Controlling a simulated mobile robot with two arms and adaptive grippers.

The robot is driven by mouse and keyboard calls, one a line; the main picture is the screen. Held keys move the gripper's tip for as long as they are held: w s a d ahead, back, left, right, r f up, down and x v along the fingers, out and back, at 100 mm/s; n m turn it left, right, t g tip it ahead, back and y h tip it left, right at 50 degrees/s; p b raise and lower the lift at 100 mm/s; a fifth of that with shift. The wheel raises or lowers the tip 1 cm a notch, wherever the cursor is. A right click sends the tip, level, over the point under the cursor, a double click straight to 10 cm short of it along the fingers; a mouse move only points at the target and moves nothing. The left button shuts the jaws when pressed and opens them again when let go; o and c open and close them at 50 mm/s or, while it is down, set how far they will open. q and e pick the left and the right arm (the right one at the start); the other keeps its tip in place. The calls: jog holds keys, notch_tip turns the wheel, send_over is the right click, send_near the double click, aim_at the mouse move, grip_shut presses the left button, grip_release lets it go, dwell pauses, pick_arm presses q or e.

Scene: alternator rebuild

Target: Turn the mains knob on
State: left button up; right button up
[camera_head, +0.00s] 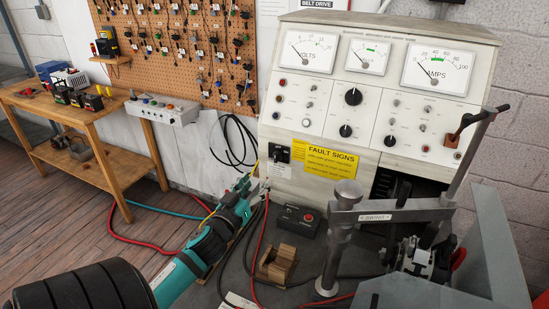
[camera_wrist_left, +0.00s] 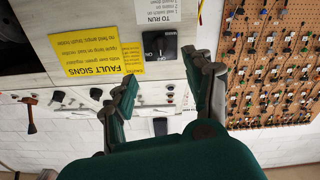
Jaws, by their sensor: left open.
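The mains knob (camera_head: 279,153) is a black rotary switch on a black plate, low on the left of the pale test bench front, beside the yellow fault signs label (camera_head: 328,158). My left gripper (camera_head: 257,184) is just below and left of the knob, apart from it. In the left wrist view, which is upside down, the knob (camera_wrist_left: 160,46) shows between and beyond the open fingers of my gripper (camera_wrist_left: 168,84), with nothing held. The knob's exact pointer position is too small to tell. My right gripper is not in view.
The bench panel (camera_head: 376,108) carries dials and smaller knobs. Cables run near my left gripper. A wooden table (camera_head: 95,115) stands left.

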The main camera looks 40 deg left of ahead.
pick_arm(q)
send_near(275, 160)
jog(key=w, duration=0.1)
jog(key=p+x, duration=0.2)
jog(key=x, duration=0.5)
jog(key=shift+w+a+r, duration=0.1)
jog(key=shift+w+a, duration=0.1)
jog(key=shift+w, duration=0.05)
jog(key=shift+w+a, duration=0.15)
jog(key=shift+w, duration=0.25)
jog(key=c, duration=0.9)
grip_shut()
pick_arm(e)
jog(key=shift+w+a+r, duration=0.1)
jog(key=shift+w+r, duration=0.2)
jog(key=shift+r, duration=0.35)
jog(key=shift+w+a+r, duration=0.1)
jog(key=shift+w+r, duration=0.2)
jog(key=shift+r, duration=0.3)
